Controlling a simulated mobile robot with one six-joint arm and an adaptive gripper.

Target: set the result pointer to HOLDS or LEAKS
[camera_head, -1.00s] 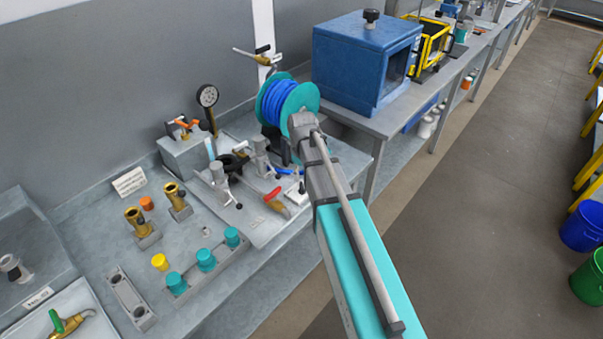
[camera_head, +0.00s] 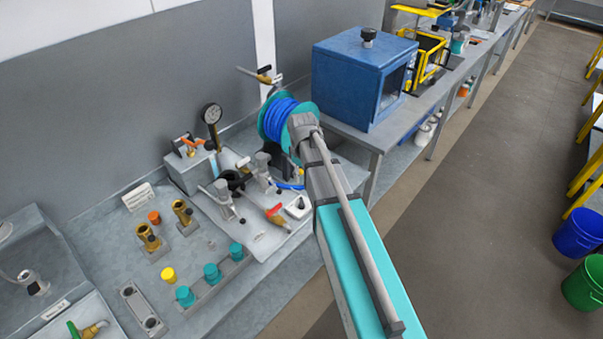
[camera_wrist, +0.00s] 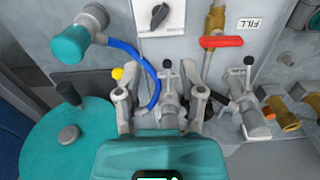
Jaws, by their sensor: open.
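A white square plate with a dark turn knob (camera_wrist: 160,15) is at the top of the wrist view; it looks like the result pointer. Its markings cannot be read. In the head view a white plate with a dark knob (camera_head: 298,207) sits at the bench's front edge, left of my arm. My gripper (camera_wrist: 161,94) is open, its two grey fingers spread on either side of a grey clamp (camera_wrist: 170,100) seen beyond them. Nothing is held. The knob plate lies beyond the fingertips in the wrist view. In the head view my arm hides the fingers.
A red-handled valve (camera_wrist: 220,42) is right of the knob plate. A blue hose (camera_wrist: 140,65) curves left of it from a teal fitting. A hose reel (camera_head: 285,118), a pressure gauge (camera_head: 211,114) and a blue box (camera_head: 360,78) stand nearby on the benches.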

